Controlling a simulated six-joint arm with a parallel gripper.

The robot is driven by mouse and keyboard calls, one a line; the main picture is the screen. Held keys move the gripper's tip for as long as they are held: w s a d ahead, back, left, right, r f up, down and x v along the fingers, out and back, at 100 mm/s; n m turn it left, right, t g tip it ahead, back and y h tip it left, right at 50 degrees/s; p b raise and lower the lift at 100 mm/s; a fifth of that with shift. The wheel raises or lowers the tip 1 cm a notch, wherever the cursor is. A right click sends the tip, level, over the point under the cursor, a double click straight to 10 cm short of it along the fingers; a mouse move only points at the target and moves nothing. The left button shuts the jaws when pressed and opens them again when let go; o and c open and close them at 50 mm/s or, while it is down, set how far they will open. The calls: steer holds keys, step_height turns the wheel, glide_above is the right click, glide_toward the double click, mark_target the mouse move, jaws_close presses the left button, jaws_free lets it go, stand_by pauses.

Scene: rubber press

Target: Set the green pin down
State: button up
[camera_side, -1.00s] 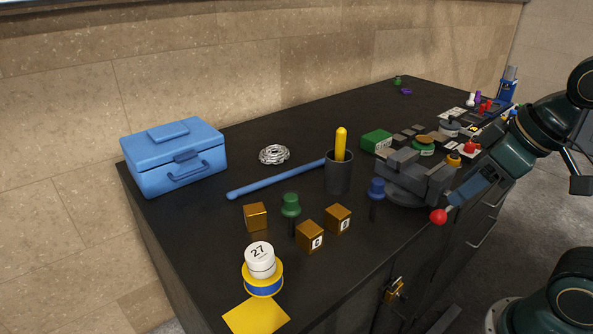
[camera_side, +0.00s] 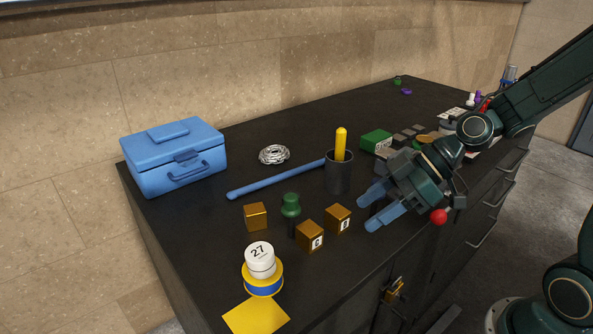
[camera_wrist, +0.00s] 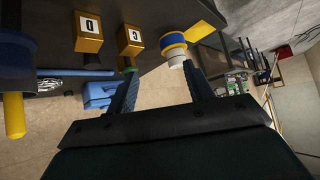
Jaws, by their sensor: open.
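The green pin (camera_side: 291,207), with a green head and dark shaft, stands upright on the black counter (camera_side: 230,235), beside the orange cubes. Part of its green head seems to show in the wrist view (camera_wrist: 124,64), behind a cube. My gripper (camera_side: 367,212) is open, its two blue fingers apart and tilted down to the left. It is right of the green pin, past the lettered cubes, and apart from it. In the wrist view the fingers (camera_wrist: 157,82) are spread with nothing between them. The blue pin is hidden behind my gripper in the side view.
Orange cubes (camera_side: 310,236) stand near the green pin. A white jar marked 27 (camera_side: 260,260) sits on a yellow-blue spool (camera_side: 263,284). Behind are a dark cup (camera_side: 339,178) with a yellow rod, a blue bar (camera_side: 275,180) and a blue toolbox (camera_side: 174,158). Clear counter lies left of the cubes.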

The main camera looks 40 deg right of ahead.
mark_target(291, 201)
steer(key=w+d+f+t+y, duration=0.1)
steer(key=w+d+t+y, duration=0.1)
steer(key=w+t, duration=0.3)
steer(key=shift+w+d+m+y, duration=0.4)
steer(key=shift+w+d, duration=0.2)
steer(key=shift+w, duration=0.25)
steer(key=x, duration=0.8)
steer(key=shift+w+a, duration=0.15)
steer(key=shift+w, duration=0.05)
steer(key=shift+a+f, duration=0.1)
steer(key=shift+f, duration=0.05)
steer(key=shift+x, duration=2.55)
